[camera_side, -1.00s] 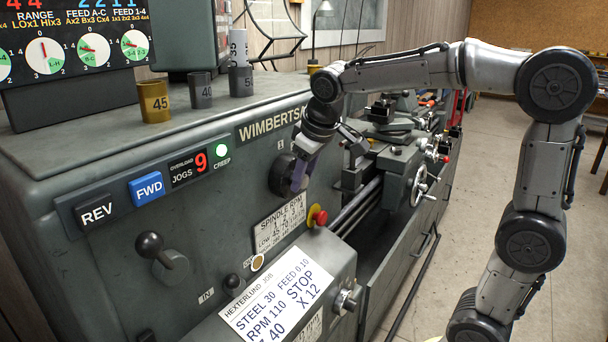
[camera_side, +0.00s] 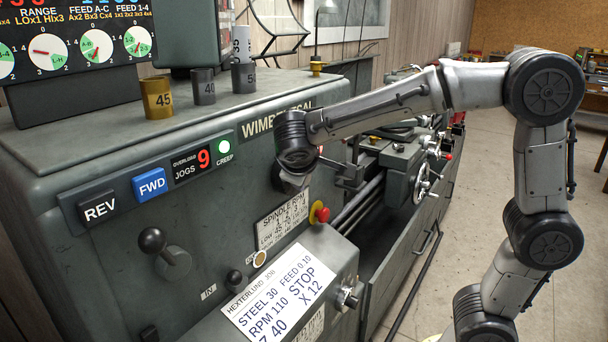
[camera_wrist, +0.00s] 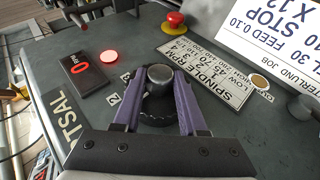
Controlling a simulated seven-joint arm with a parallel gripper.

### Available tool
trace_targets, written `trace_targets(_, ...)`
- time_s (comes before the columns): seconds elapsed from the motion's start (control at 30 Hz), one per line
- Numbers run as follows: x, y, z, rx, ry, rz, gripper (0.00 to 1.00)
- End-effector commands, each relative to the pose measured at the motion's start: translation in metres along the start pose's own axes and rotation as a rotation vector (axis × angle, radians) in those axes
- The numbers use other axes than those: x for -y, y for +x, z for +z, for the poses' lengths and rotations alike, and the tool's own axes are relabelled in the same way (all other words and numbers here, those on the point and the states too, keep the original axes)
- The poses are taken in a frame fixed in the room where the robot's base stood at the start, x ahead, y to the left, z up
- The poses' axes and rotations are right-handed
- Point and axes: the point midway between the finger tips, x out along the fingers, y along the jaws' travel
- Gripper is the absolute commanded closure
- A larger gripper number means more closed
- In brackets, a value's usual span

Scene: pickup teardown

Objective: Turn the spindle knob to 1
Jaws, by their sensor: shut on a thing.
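The spindle knob (camera_wrist: 158,108) is a dark round knob with a grey raised centre, on the lathe's front panel. My gripper (camera_wrist: 159,76) has its two purple fingers on either side of that grey centre, shut on the knob. Small white number plates (camera_wrist: 114,99) sit on the panel to the left of the knob in the wrist view; part of the ring of numbers is hidden by the fingers. In the side view my wrist covers the knob and most of the fingers. I cannot read which number the knob points to.
A spindle RPM plate (camera_side: 283,218) and a red stop button (camera_side: 320,213) lie close to the knob. The REV (camera_side: 100,207) and FWD (camera_side: 150,185) buttons and a black lever (camera_side: 153,241) are to the left. The job card (camera_side: 275,300) is below.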

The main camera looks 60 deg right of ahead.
Motion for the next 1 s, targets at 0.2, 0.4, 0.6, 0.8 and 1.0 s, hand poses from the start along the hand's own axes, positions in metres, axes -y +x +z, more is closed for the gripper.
trace_targets(0.2,-0.001,-0.0008,-0.0002,-0.001,-0.003,0.013,1.0)
trace_targets(0.4,-0.001,-0.0006,0.0,0.0,-0.004,0.013,1.0)
trace_targets(0.6,-0.0008,-0.0003,0.0001,0.0,-0.004,0.012,0.3)
trace_targets(0.8,-0.0004,0.0,0.0002,0.001,-0.005,0.011,0.29)
trace_targets(1.0,-0.0001,-0.0058,-0.0005,-0.002,-0.004,0.01,0.29)
